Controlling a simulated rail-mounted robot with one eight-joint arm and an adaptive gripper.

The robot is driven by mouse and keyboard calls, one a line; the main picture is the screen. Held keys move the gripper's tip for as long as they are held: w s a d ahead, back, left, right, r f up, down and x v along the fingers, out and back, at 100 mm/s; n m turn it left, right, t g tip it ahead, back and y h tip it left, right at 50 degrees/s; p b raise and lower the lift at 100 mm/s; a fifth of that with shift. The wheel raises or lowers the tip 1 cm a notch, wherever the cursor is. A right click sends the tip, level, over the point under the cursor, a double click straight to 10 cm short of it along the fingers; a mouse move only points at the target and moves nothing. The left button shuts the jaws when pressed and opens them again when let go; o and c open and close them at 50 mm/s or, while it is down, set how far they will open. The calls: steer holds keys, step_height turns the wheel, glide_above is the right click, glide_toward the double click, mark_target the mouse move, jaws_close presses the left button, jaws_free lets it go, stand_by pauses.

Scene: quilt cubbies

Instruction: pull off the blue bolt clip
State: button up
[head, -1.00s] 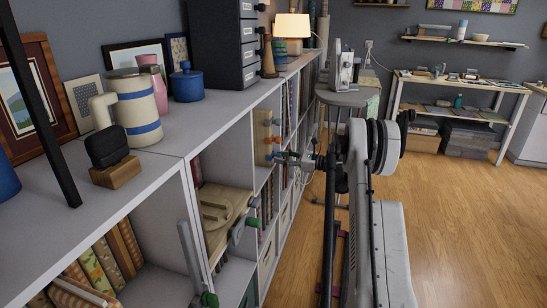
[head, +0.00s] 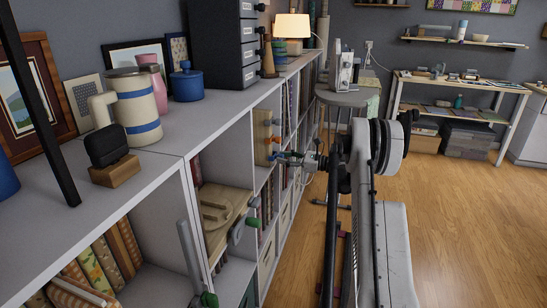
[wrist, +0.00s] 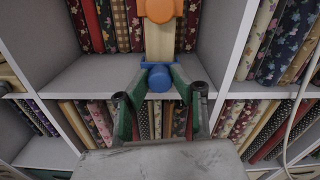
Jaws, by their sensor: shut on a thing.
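The blue bolt clip (wrist: 160,78) is in the middle of the wrist view, at the lower end of a pale wooden strip (wrist: 160,43). My gripper (wrist: 160,72) has its dark green fingers closed on the clip from left and right. I cannot tell whether the clip still touches the strip. An orange clip (wrist: 162,10) sits higher on the same strip. In the head view my gripper (head: 291,157) is small, at the face of the cubbies, beside the wooden piece (head: 262,135); the orange clip (head: 275,139) shows just above it.
Cubby shelves (wrist: 234,55) with rows of folded fabric surround the strip. A stool (head: 342,98) stands beyond my arm. The wooden floor (head: 460,220) to the right is clear.

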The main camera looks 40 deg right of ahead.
steer(key=shift+s, duration=0.1)
steer(key=shift+b+v, duration=0.35)
steer(key=shift+v, duration=2.1)
steer(key=shift+d, duration=0.1)
steer(key=v, duration=0.7)
steer(key=shift+b, duration=0.45)
